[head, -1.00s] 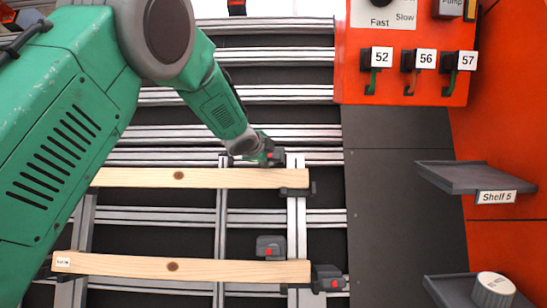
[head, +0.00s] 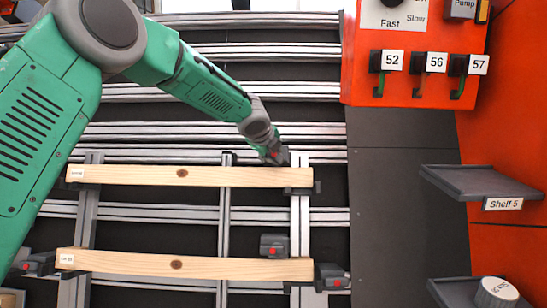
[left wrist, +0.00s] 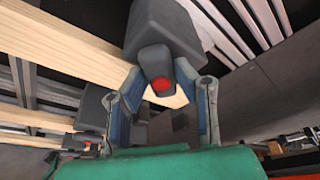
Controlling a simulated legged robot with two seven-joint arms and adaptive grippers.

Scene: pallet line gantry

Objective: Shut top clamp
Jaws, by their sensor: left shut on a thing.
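My left gripper (head: 277,154) is at the right end of the upper wooden beam (head: 200,176), on its far side. In the left wrist view its two fingers (left wrist: 162,100) stand on either side of a dark grey clamp block (left wrist: 162,30) with a red button. It is shut on this top clamp. In the head view the gripper hides most of the clamp, with only a red spot showing. Whether the clamp presses against the beam cannot be told. My right gripper is not in view.
A lower wooden beam (head: 210,266) lies parallel below. Similar dark clamps with red buttons sit above it (head: 273,245), at its right end (head: 331,277) and at its left end (head: 38,263). An orange panel with numbered switches (head: 429,62) and Shelf 5 (head: 480,182) stand at the right.

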